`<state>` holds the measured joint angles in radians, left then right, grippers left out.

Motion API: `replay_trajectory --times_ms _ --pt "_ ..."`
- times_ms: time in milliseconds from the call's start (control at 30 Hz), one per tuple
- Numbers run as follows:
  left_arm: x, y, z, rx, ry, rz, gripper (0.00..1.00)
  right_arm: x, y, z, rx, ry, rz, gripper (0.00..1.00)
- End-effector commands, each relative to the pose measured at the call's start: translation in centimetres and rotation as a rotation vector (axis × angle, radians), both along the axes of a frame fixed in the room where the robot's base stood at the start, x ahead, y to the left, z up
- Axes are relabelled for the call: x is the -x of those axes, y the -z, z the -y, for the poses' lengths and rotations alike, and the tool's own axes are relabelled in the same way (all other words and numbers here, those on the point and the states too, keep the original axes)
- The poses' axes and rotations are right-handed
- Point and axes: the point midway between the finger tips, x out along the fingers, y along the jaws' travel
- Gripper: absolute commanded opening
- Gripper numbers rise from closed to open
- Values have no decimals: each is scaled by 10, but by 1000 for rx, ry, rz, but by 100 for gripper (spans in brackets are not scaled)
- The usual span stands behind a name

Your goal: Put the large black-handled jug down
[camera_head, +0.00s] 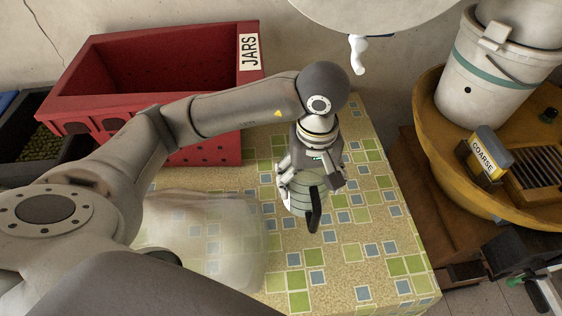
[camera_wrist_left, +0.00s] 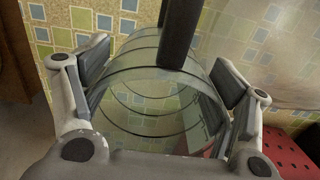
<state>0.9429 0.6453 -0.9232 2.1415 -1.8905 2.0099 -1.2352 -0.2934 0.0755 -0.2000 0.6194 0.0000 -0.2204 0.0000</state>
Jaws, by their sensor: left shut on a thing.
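The large jug (camera_head: 303,197) is clear, greenish glass with dark bands and a black handle (camera_head: 315,209). My left gripper (camera_head: 311,177) is shut around its body from above, over the tiled table (camera_head: 375,262). In the left wrist view the jug (camera_wrist_left: 155,112) lies between the two finger pads of the left gripper (camera_wrist_left: 160,88), with the black handle (camera_wrist_left: 180,32) pointing away towards the tiles. I cannot tell whether the jug's base touches the table. My right gripper is not in view.
A red crate (camera_head: 215,147) labelled JARS stands at the back left. A large translucent shape (camera_head: 205,240) lies on the table left of the jug. A wooden tub (camera_head: 425,110) with a white bucket (camera_head: 490,85) and a COARSE box (camera_head: 484,150) is at right. The table's right front is clear.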

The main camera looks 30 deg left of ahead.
Motion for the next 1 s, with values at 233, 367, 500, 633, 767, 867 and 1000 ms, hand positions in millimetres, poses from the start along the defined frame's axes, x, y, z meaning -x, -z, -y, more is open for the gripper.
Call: replay_trajectory --times_ms 233,367,500,633,767,867,1000 --pt "-40 23 -46 -3 -10 -7 55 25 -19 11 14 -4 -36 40" --pt "-56 47 -64 -2 -7 -9 55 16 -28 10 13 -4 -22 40" --pt "-70 70 -78 -2 -4 -6 55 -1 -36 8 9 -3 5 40" --pt "-76 81 -83 0 -1 -3 55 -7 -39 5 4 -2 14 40" --pt "-80 88 -88 -1 -2 -2 55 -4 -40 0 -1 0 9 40" --pt "-80 98 -89 1 -1 -6 55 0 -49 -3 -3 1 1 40" --pt "-81 114 -89 1 -1 -4 55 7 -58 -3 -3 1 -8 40"
